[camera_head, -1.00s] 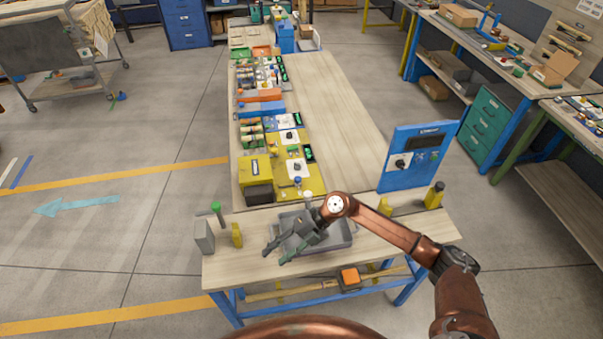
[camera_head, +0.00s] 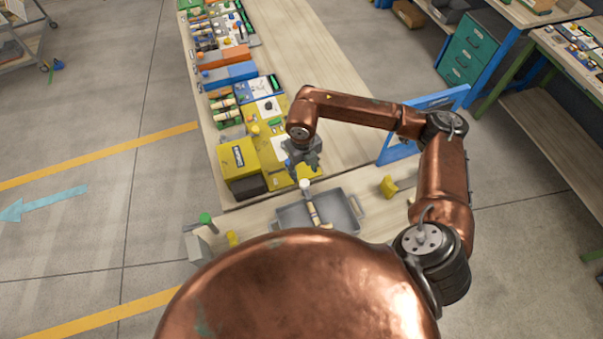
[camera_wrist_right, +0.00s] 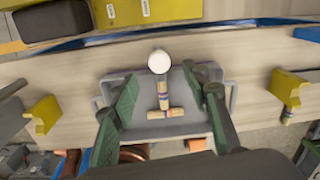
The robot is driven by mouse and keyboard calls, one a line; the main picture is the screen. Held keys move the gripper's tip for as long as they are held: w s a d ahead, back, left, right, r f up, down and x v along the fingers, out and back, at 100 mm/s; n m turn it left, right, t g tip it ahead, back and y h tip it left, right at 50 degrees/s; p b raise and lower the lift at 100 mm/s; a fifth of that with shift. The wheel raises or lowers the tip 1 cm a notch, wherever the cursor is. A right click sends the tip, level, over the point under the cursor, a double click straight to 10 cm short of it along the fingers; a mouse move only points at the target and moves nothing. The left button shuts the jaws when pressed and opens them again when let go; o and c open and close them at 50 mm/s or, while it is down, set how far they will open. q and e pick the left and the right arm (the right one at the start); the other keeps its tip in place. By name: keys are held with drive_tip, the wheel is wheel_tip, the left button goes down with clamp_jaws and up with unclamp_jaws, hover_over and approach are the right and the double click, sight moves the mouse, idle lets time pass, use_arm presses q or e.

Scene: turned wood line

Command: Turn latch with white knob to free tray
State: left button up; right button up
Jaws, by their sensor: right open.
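The grey tray (camera_head: 348,201) sits on the pale wooden bench, and also shows in the right wrist view (camera_wrist_right: 228,92). A wooden T-shaped latch (camera_head: 313,213) lies over its middle, its stem running lengthwise to a white knob (camera_head: 305,184) at the tray's far edge. In the wrist view the latch (camera_wrist_right: 163,97) and the round white knob (camera_wrist_right: 159,61) lie in the gap between my finger pads. My right gripper (camera_head: 304,168) is open and empty, pointing down close to the knob; contact cannot be told. My left gripper is out of view.
A yellow box (camera_head: 238,157) with a dark front stands left of the gripper, on the farther bench. Yellow blocks (camera_head: 388,187) flank the tray. A green-topped post (camera_head: 205,218) stands at the left. A blue panel (camera_head: 398,148) rises at the right.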

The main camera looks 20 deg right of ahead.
sight(304, 182)
drive_tip(key=shift+s+f+p, duration=0.1)
drive_tip(key=shift+f+p, duration=0.55)
drive_tip(key=shift+f, duration=2.95)
drive_tip(key=shift+c, duration=0.7)
drive_tip(key=c, duration=1)
